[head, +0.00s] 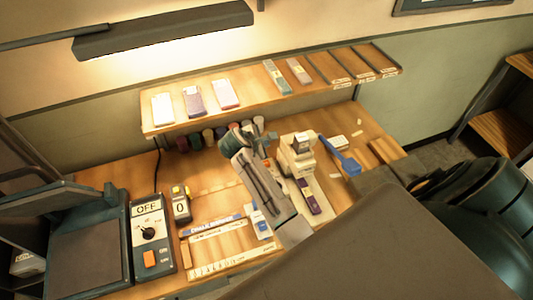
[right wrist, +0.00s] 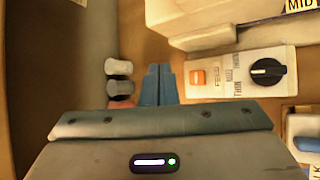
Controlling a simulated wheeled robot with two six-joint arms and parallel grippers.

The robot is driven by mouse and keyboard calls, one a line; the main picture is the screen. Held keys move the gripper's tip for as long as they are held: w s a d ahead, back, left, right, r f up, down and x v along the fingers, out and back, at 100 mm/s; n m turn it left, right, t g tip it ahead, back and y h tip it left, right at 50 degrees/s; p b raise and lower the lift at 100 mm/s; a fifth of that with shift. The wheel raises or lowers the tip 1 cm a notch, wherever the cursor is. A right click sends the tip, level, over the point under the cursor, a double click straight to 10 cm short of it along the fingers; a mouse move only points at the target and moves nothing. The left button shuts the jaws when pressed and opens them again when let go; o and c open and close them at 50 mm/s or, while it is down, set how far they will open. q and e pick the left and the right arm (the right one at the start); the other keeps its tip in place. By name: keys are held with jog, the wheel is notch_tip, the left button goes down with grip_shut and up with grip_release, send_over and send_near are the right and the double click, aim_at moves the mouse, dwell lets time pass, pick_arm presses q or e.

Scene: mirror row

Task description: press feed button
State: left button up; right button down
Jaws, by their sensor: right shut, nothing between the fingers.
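In the right wrist view, an orange button (right wrist: 198,77) sits on a pale control panel (right wrist: 220,64), with small lettering beside it that seems to read FEED. A black knob (right wrist: 266,72) is to its right on the same panel. My right gripper (right wrist: 158,85) is shut and empty, its blue-grey fingertips just left of the button and apart from it in the picture. How far they are from the panel in depth I cannot tell. In the head view, my right arm reaches over the bench beside a cream machine (head: 298,158); the orange feed button cannot be made out there.
A separate control box (head: 148,228) with an OFF dial and another orange button stands at the bench's left. A shelf (head: 245,103) with flat packets runs along the wall. Small grey cylinders (right wrist: 119,67) stand left of my fingers. A blue-handled tool (head: 340,156) lies right of the machine.

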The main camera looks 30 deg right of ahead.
jog(key=b, duration=0.1)
send_near(268, 160)
jog(key=shift+d+r+x, duration=0.15)
jog(key=shift+x, duration=0.7)
jog(key=shift+d+r+x, duration=0.1)
jog(key=shift+r+x, duration=0.05)
jog(key=shift+x, duration=0.75)
jog(key=shift+d+r+x, duration=0.15)
jog(key=shift+x, duration=0.7)
jog(key=shift+w+f, duration=0.15)
jog(key=shift+f, duration=0.25)
jog(key=shift+f, duration=0.5)
dwell(0.3)
jog(key=shift+r, duration=0.1)
jog(key=shift+r+p, duration=0.55)
jog(key=shift+r, duration=0.25)
jog(key=shift+r, duration=2.5)
